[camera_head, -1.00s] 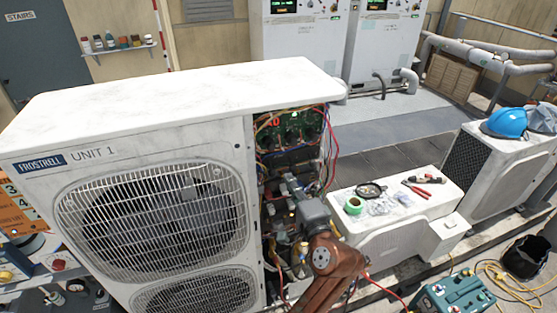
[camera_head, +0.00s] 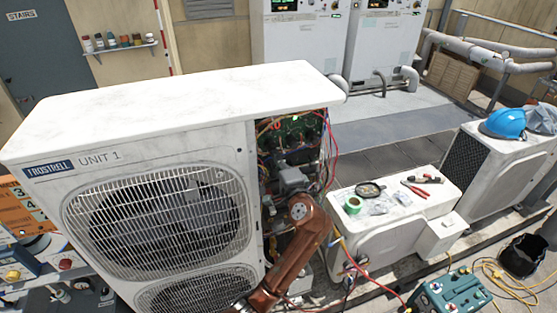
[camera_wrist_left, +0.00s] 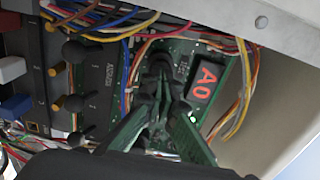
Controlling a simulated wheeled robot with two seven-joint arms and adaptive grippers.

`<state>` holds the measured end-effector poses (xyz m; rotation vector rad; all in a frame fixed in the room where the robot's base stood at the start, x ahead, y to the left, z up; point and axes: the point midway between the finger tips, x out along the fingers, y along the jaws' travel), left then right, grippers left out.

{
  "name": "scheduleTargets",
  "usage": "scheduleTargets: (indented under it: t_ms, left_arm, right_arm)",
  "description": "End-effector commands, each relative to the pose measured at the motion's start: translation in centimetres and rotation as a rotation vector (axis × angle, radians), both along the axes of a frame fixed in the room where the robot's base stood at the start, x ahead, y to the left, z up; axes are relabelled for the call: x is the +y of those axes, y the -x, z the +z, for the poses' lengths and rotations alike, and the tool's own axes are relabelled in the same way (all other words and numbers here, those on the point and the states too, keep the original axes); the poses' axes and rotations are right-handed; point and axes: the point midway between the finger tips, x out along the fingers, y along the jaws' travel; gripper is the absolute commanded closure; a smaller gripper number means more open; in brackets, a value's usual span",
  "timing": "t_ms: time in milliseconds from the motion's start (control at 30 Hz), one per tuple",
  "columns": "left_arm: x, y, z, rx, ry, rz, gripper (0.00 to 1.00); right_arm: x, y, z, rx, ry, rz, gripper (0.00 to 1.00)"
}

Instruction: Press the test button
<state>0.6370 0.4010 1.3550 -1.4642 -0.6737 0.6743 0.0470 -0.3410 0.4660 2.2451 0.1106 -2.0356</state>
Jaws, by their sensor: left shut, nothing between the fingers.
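The opened condenser unit (camera_head: 150,95) shows a wiring bay at its right end. A green circuit board (camera_head: 296,127) sits at the top of that bay. In the left wrist view the board (camera_wrist_left: 231,78) carries a red lit display (camera_wrist_left: 205,82) reading A0. My left gripper (camera_head: 280,160) is at the bay, in front of and below the board. In the left wrist view its shut, empty fingers (camera_wrist_left: 160,82) are over the board, left of the display. I cannot make out the test button; the fingers cover part of the board. My right gripper is not in view.
Loose coloured wires (camera_wrist_left: 110,30) and dark knobs (camera_wrist_left: 75,52) lie beside the fingers. A metal casing edge (camera_wrist_left: 262,22) is close at the upper right. A smaller white unit (camera_head: 385,240) with tape and pliers stands right of the bay.

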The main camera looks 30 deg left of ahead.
Motion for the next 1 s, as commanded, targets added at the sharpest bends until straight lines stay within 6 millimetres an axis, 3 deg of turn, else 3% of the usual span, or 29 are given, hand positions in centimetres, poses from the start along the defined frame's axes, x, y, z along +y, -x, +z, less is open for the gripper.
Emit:
scheduleTargets:
  t_ms: [733, 1000]
  left_arm:
    - [1.4, -1.2, 0.1, -0.001, -0.001, 0.001, 1.00]
    - [-0.2, -0.5, 0.1, 0.001, 0.001, -0.004, 1.00]
  right_arm:
    - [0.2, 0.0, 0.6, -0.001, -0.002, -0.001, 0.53]
    - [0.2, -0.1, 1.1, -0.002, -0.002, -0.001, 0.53]
